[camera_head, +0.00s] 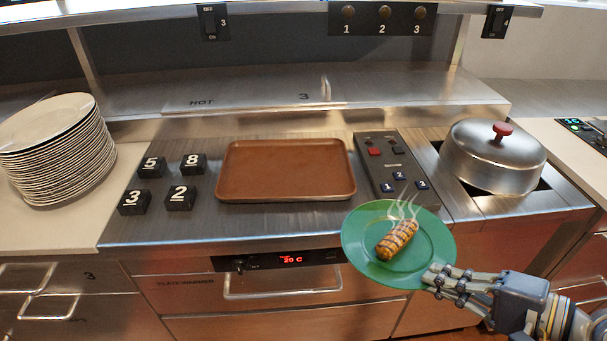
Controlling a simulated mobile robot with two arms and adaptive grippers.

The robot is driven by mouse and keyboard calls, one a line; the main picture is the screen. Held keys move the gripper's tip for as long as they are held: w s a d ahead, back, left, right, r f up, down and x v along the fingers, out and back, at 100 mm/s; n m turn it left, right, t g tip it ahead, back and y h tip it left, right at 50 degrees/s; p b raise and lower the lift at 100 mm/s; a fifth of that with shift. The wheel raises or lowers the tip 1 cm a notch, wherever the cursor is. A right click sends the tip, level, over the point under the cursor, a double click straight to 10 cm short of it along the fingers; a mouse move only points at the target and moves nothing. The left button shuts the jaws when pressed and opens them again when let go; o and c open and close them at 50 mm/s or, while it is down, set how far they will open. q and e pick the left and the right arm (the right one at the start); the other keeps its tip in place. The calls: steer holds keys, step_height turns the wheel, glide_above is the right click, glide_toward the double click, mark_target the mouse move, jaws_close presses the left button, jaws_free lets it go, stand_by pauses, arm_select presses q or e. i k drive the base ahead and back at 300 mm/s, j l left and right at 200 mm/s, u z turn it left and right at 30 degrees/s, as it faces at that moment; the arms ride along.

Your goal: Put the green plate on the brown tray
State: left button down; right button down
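The green plate (361,237) is in the head view, in front of the counter's edge at lower right. A grilled piece of food (397,240) with grill marks and white steam lies on it. My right gripper (436,281) is shut on the plate's lower right rim and holds it up, roughly level. The brown tray (286,171) lies empty on the steel counter, to the upper left of the plate. My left gripper is not in view.
Black number blocks (151,167) stand left of the tray. A button panel (390,165) lies right of it. A domed steel lid (493,157) with a red knob is at right. A stack of white plates (56,145) stands at left. A steel shelf (300,95) is behind.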

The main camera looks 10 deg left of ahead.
mark_target(272, 162)
steer(key=j+z, duration=0.25)
steer(key=j, duration=1.15)
steer(key=i+j, duration=0.35)
steer(key=j, duration=0.2)
